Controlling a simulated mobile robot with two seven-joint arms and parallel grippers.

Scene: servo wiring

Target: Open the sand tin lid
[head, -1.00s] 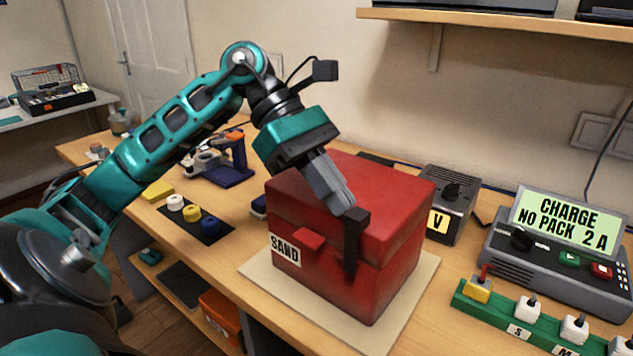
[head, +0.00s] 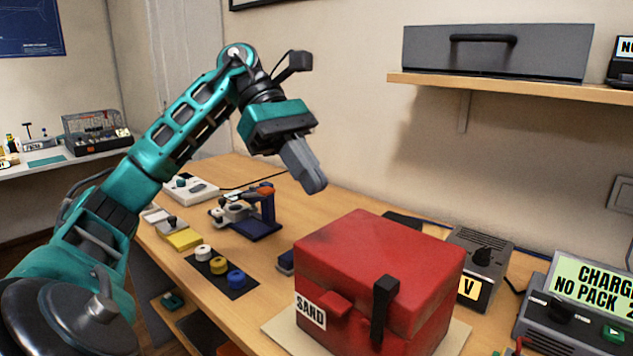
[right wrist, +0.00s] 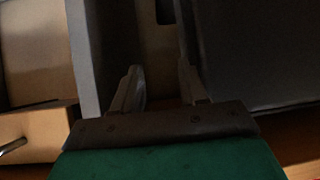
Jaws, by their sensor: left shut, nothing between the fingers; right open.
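The red sand tin (head: 350,275) stands on a pale mat (head: 282,328) on the bench, labelled SAND. Its red lid (head: 375,245) is down on the box. A black latch strap (head: 383,310) stands upright on the front, its top reaching above the lid's front edge. My left gripper (head: 314,183) is shut and empty, in the air above and behind the tin's left side, apart from it. My right gripper (right wrist: 160,85) is open with nothing seen between its fingers, in the dark right wrist view; the tin is not recognisable there.
Right of the tin are a grey box marked V (head: 482,260) and a charger with a green display (head: 590,290). Left are coloured spools (head: 218,265) and a blue clamp stand (head: 262,215). A wall shelf (head: 520,85) holds a grey case (head: 497,52).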

